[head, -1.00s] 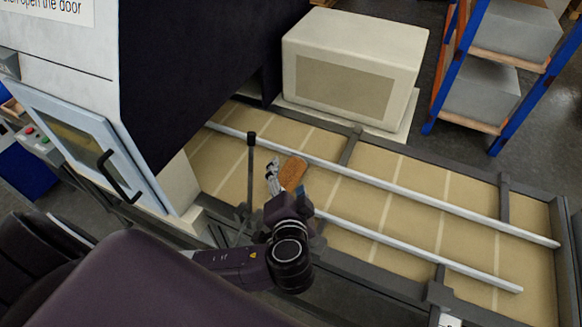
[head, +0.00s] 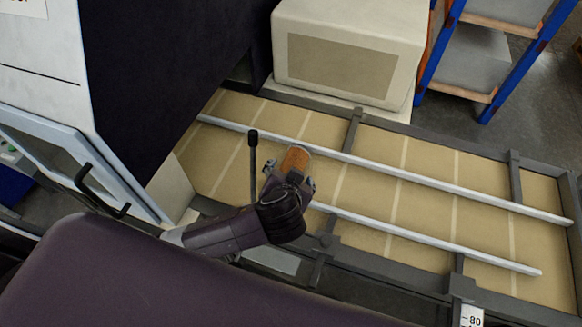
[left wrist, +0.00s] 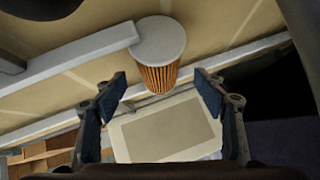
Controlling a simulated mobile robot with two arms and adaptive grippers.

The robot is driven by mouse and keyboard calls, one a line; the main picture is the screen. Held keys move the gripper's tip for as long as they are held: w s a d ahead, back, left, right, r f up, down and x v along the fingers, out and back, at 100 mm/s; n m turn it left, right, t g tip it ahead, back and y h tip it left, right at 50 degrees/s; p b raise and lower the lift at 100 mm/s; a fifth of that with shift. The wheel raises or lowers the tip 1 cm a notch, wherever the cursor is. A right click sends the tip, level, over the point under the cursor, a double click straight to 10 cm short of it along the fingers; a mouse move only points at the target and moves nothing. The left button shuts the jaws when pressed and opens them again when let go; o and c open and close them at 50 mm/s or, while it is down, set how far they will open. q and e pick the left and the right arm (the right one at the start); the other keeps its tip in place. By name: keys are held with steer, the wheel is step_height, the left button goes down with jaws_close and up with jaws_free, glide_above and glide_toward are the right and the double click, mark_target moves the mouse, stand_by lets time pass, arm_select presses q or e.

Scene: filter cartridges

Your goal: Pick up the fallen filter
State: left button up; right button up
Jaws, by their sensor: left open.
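The fallen filter (head: 296,157) is an orange pleated cylinder on the tan conveyor belt, beside the far white rail in the head view. In the left wrist view the filter (left wrist: 160,62) shows its round pale end cap and orange pleats, just beyond the gap between my fingers. My left gripper (head: 290,181) is open and empty, its fingers pointing at the filter from the near side. In the left wrist view the two blue-padded fingers (left wrist: 162,94) stand apart, not visibly touching it. The wrist hides the filter's near part in the head view. My right gripper is not in view.
Two white guide rails (head: 440,183) run along the belt (head: 375,175). A black-knobbed lever (head: 253,160) rises close left of my gripper. A cream box-shaped unit (head: 345,60) stands behind the belt, and a dark machine housing is at left. The belt to the right is clear.

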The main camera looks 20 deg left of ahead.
mark_target(297, 156)
arm_select(q)
steer(key=p+x, duration=0.1)
steer(key=x, duration=0.2)
steer(key=shift+w+a+f, duration=0.1)
steer(key=shift+w+f, duration=0.05)
steer(key=shift+f, duration=0.2)
steer(key=shift+w+f, duration=0.35)
steer(key=shift+f, duration=0.1)
steer(key=c, duration=1.7)
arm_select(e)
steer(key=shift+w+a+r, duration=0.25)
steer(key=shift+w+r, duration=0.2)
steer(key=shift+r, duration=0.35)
